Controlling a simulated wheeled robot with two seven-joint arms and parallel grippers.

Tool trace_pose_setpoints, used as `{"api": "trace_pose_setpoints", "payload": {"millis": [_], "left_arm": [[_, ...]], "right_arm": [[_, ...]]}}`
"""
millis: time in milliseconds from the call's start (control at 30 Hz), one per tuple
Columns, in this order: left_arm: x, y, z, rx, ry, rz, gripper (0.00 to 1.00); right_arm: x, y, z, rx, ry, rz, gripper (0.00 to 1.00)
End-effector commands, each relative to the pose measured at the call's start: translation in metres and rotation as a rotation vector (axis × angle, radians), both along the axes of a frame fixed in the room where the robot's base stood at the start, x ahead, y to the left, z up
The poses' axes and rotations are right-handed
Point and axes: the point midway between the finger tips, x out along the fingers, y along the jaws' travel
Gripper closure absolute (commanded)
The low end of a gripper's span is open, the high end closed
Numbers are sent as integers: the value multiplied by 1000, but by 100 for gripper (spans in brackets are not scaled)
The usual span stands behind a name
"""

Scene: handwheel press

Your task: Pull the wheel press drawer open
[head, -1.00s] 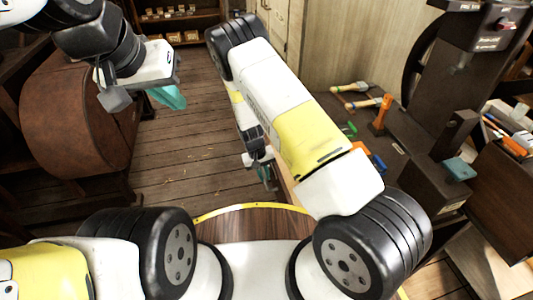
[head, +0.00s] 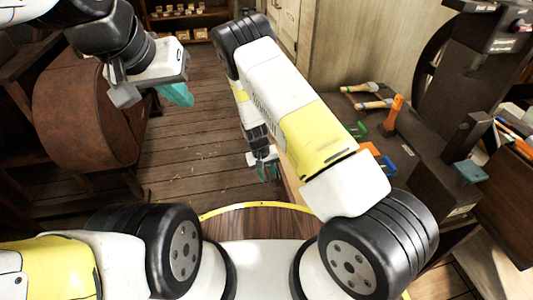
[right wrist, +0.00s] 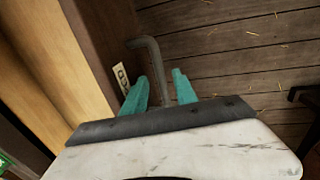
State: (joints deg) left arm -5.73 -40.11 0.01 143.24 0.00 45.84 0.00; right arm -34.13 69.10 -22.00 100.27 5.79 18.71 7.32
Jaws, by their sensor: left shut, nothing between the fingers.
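The dark handwheel press (head: 440,95) stands on the bench at the right. A grey bent bar that looks like a handle (right wrist: 152,62) sticks out from a dark brown upright face (right wrist: 100,35) in the right wrist view. The drawer itself cannot be made out in the head view. My right gripper (head: 267,172) is low beside the bench's left side. My left gripper (head: 175,95) is shut and empty, over the floor at the upper left.
On the bench lie hammers (head: 373,104), an orange-handled tool (head: 394,113) and green and blue-orange clamps (head: 378,158). A brown rounded cabinet (head: 80,118) stands at the left. The plank floor (head: 195,155) between is clear.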

Motion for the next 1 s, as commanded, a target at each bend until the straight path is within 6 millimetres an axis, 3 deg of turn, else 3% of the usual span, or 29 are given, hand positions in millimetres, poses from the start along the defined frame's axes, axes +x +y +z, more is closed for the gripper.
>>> {"api": "trace_pose_setpoints", "payload": {"millis": [167, 400, 600, 1000], "left_arm": [[0, 0, 0, 0, 0, 0, 100], [0, 0, 0, 0, 0, 0, 100], [0, 0, 0, 0, 0, 0, 100], [0, 0, 0, 0, 0, 0, 100]], "right_arm": [[1, 3, 11, 1, -3, 2, 66], [-1, 10, 52, 2, -3, 2, 66], [-3, 14, 73, 0, -1, 0, 66], [-3, 14, 77, 0, 0, 0, 66]]}}
